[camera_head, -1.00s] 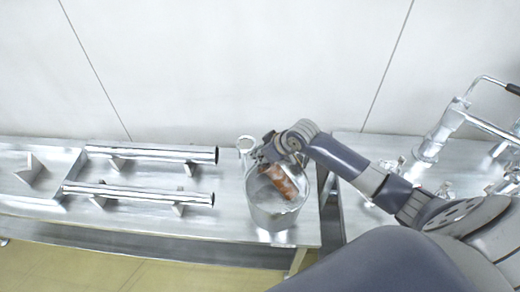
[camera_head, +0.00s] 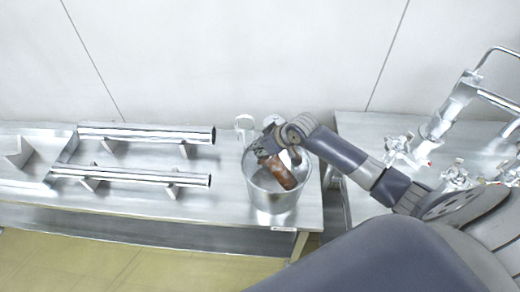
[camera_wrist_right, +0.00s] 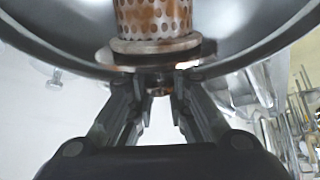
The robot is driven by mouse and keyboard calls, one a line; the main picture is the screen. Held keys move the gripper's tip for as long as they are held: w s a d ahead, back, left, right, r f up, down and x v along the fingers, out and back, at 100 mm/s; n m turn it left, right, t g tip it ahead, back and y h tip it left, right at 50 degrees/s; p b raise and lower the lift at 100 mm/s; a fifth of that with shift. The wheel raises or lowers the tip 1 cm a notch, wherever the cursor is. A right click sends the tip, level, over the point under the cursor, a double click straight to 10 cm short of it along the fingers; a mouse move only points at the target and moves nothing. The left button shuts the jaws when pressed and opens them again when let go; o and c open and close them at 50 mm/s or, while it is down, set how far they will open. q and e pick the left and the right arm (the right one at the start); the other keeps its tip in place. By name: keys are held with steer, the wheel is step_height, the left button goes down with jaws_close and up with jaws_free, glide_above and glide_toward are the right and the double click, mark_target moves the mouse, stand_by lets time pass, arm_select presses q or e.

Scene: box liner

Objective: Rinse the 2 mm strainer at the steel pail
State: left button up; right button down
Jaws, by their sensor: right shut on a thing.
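The strainer is a perforated cylinder with a brown-orange surface (camera_head: 279,173); its holes and end flange show in the wrist view (camera_wrist_right: 155,20). The steel pail (camera_head: 272,208) stands upright near the right end of the left bench, and its curved rim fills the top of the wrist view (camera_wrist_right: 60,50). My right gripper (camera_head: 264,148) is over the pail's mouth. It is shut on the strainer's end, with the fingers (camera_wrist_right: 158,88) meeting below the flange. The strainer tilts down into the pail opening; its lower end shows against the inner wall. My left gripper is not in view.
Two steel tubes (camera_head: 145,133) (camera_head: 130,174) lie on supports on the left bench. A small ring-shaped fitting (camera_head: 244,122) stands behind the pail. A second bench at right carries steel pipework (camera_head: 450,105) and clamps (camera_head: 400,150). A gap separates the benches.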

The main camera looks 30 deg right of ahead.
mark_target(260, 159)
steer(key=f, duration=0.1)
steer(key=s+f+b, duration=0.1)
steer(key=f, duration=0.1)
steer(key=shift+s+a+f, duration=0.2)
steer(key=shift+s, duration=0.05)
steer(key=shift+f+b, duration=0.35)
steer(key=shift+b, duration=0.25)
steer(key=shift+d+b+x, duration=0.2)
steer(key=shift+b+x, duration=0.5)
steer(key=shift+x, duration=0.2)
steer(key=shift+w, duration=0.1)
steer(key=shift+w+r, duration=0.2)
steer(key=shift+r, duration=0.1)
steer(key=shift+r, duration=0.1)
stand_by(0.7)
